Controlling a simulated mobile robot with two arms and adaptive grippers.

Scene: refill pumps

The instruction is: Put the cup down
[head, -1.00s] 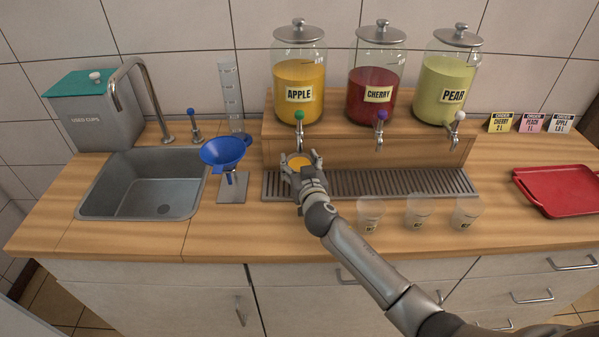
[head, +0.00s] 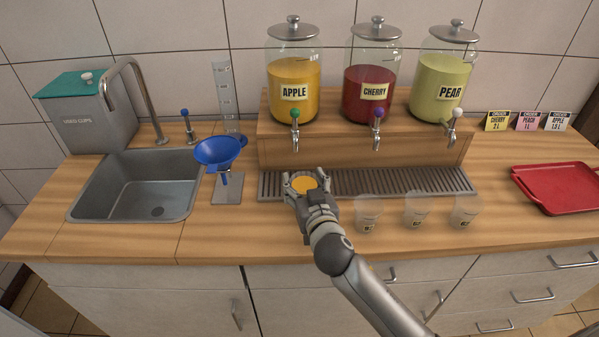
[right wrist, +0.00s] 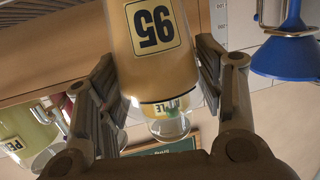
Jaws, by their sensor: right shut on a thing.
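My right gripper (head: 306,183) is shut on a cup (head: 303,185) filled with orange-yellow juice. In the head view the cup is at the front left part of the drip grate (head: 400,182), below and in front of the apple jar's tap (head: 295,130). In the right wrist view the cup (right wrist: 150,85) sits between the two fingers of my right gripper (right wrist: 160,85), with a yellow number label on its side. The head view hides the cup's base, so I cannot tell whether it touches a surface. My left gripper is not in view.
Several clear cups (head: 416,212) stand right of my gripper on the counter (head: 240,238). A blue funnel (head: 220,152) on a stand and the sink (head: 135,185) are to the left. A red tray (head: 560,188) lies at the far right.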

